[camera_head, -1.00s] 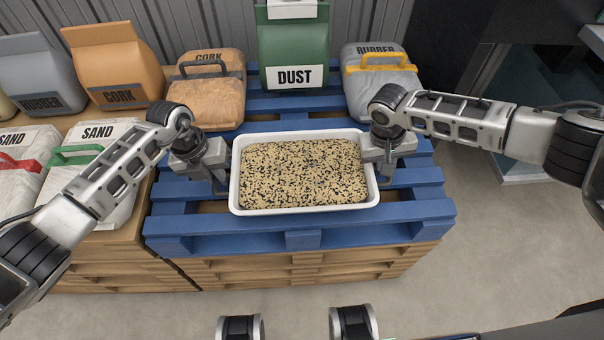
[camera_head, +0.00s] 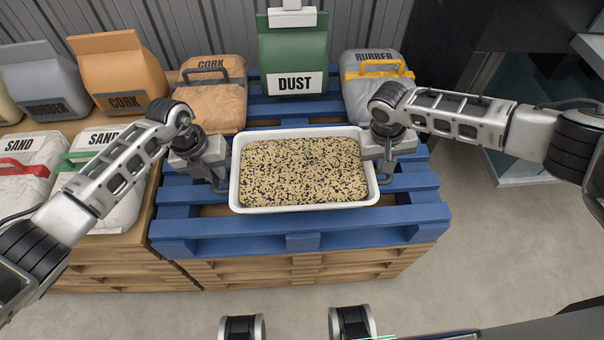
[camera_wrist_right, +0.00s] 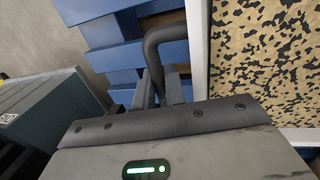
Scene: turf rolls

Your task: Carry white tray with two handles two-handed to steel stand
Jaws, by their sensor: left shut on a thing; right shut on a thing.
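The white tray (camera_head: 305,208) is full of tan and black granules and looks level above the blue pallet. My left gripper (camera_head: 221,184) is at its left end, shut on that end's handle, which is mostly hidden. My right gripper (camera_head: 384,178) is at its right end. In the right wrist view my right gripper's fingers (camera_wrist_right: 158,88) are shut on the dark bent handle (camera_wrist_right: 165,38) beside the white tray wall (camera_wrist_right: 198,50). I cannot clearly identify the steel stand; a grey structure shows partly at the upper right edge (camera_head: 590,50).
The blue pallet (camera_head: 300,242) tops a stack of wooden pallets (camera_head: 300,270). Behind the tray stand a cork bag (camera_head: 212,105), a green dust bag (camera_head: 294,50) and a rubber bag (camera_head: 375,85). Sand bags (camera_head: 110,205) lie left. Bare floor (camera_head: 475,250) is at right.

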